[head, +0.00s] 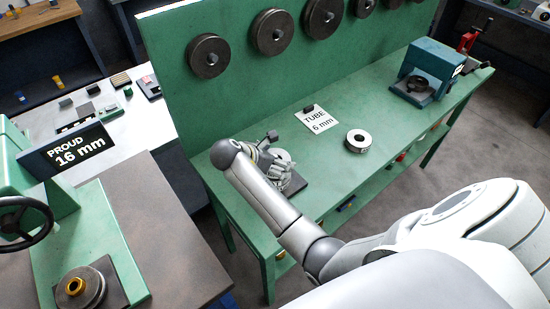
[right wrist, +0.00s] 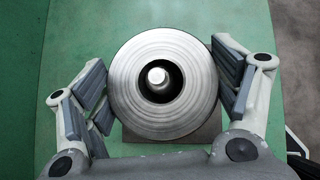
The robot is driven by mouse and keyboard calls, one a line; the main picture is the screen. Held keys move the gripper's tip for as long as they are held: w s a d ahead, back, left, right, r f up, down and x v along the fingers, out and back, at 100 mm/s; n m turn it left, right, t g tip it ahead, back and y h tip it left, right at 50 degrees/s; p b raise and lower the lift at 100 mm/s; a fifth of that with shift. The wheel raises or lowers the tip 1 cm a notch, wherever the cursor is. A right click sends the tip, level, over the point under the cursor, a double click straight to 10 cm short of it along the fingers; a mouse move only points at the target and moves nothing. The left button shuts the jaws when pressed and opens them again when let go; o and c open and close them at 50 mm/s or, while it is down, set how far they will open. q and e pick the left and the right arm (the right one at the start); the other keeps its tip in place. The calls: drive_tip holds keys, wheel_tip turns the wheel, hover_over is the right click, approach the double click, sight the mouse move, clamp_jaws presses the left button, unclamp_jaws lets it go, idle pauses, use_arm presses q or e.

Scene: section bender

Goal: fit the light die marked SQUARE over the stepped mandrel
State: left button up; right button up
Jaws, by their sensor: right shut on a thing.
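My right gripper (right wrist: 160,92) is shut on a light, ring-shaped metal die (right wrist: 130,90), with a finger on either side. In the head view the right gripper (head: 272,160) is at the near left of the green bench. No SQUARE mark is readable on the die. A bright round post tip, seemingly the stepped mandrel (right wrist: 157,76), shows inside the die's dark hole, a little above its centre. I cannot tell whether the die is around the post or held above it. A dark square base plate (right wrist: 180,146) lies beneath. My left gripper is not in view.
Another light ring (head: 358,141) lies on the green bench (head: 330,165) near a "TUBE 6 mm" card (head: 318,119). A blue fixture (head: 425,72) stands at the far right end. Dark discs (head: 208,55) hang on the green back panel. A "PROUD 16 mm" sign (head: 72,150) is at left.

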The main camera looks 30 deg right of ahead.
drive_tip(key=shift+f, duration=0.3)
drive_tip(key=o, duration=1.2)
drive_tip(key=shift+o, duration=0.3)
drive_tip(key=shift+a, duration=0.1)
drive_tip(key=v, duration=1.2)
